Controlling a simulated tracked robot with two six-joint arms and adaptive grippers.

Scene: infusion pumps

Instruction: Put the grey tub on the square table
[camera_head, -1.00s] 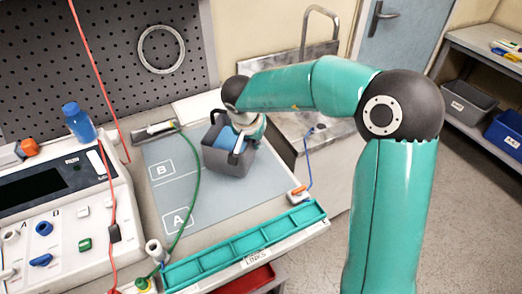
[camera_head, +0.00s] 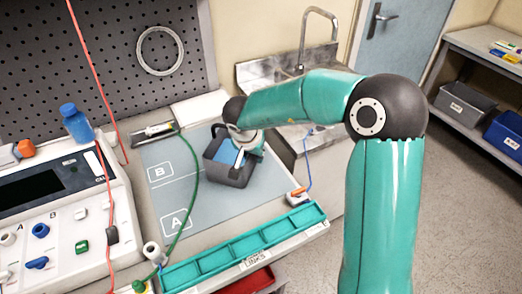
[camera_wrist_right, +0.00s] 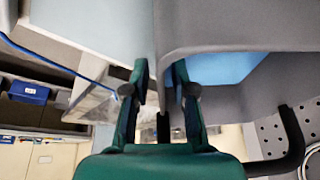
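The grey tub (camera_head: 228,174) is over the grey mat on the bench, with a blue inside or content and a dark handle. I cannot tell whether its base touches the mat. My right gripper (camera_head: 242,156) is at its near right rim. In the right wrist view the gripper's two fingers (camera_wrist_right: 160,75) straddle the wall of the grey tub (camera_wrist_right: 215,25) and appear shut on it. No square table can be made out. My left gripper is not in view.
A pump unit (camera_head: 55,215) with red and green lines stands left. A green compartment tray (camera_head: 245,247) lines the bench's front edge. A sink (camera_head: 290,75) is behind. A shelf (camera_head: 480,60) with grey and blue bins stands right, beyond open floor.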

